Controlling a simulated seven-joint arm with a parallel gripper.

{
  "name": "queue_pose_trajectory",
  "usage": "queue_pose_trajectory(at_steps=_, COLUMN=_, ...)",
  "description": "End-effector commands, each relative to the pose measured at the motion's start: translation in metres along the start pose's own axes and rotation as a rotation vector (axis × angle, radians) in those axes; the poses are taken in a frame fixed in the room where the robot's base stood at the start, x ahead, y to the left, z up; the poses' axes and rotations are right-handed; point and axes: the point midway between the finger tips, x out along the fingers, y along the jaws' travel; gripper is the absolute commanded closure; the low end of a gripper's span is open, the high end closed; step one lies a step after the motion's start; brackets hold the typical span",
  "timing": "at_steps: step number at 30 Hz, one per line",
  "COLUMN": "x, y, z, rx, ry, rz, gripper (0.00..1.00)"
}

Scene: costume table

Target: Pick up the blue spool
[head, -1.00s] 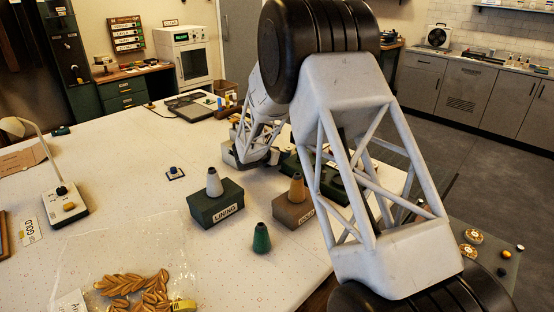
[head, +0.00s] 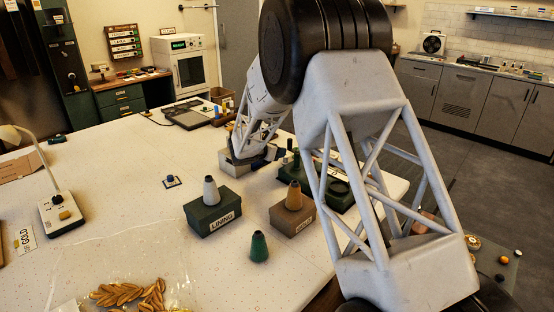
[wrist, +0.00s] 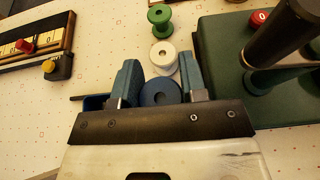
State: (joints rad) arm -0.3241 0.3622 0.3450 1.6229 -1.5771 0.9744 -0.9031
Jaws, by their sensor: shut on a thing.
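In the wrist view, the blue spool (wrist: 160,92) sits between the two blue-grey fingers of my gripper (wrist: 161,84), which is shut on it. A white spool (wrist: 164,56) stands just beyond it, and a green spool (wrist: 159,17) beyond that. In the head view, my gripper (head: 270,154) is low over the far part of the table; the blue spool cannot be made out there.
A dark green base with a black post (wrist: 270,70) stands close on the right of my gripper. A wooden strip with coloured knobs (wrist: 35,40) lies at left. Cones stand on the LINING box (head: 212,217) and a brown box (head: 291,217); a green cone (head: 259,247) stands nearer.

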Motion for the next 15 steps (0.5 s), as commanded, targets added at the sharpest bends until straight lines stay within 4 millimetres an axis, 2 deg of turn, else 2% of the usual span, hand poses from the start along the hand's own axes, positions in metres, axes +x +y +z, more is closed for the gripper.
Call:
queue_pose_trajectory(at_steps=6, x=-0.018, y=0.000, z=0.044, rx=0.004, ry=-0.002, rz=0.002, gripper=0.83)
queue_pose_trajectory(at_steps=15, x=-0.039, y=0.000, z=0.094, rx=0.003, ry=-0.001, rz=0.000, gripper=0.83)
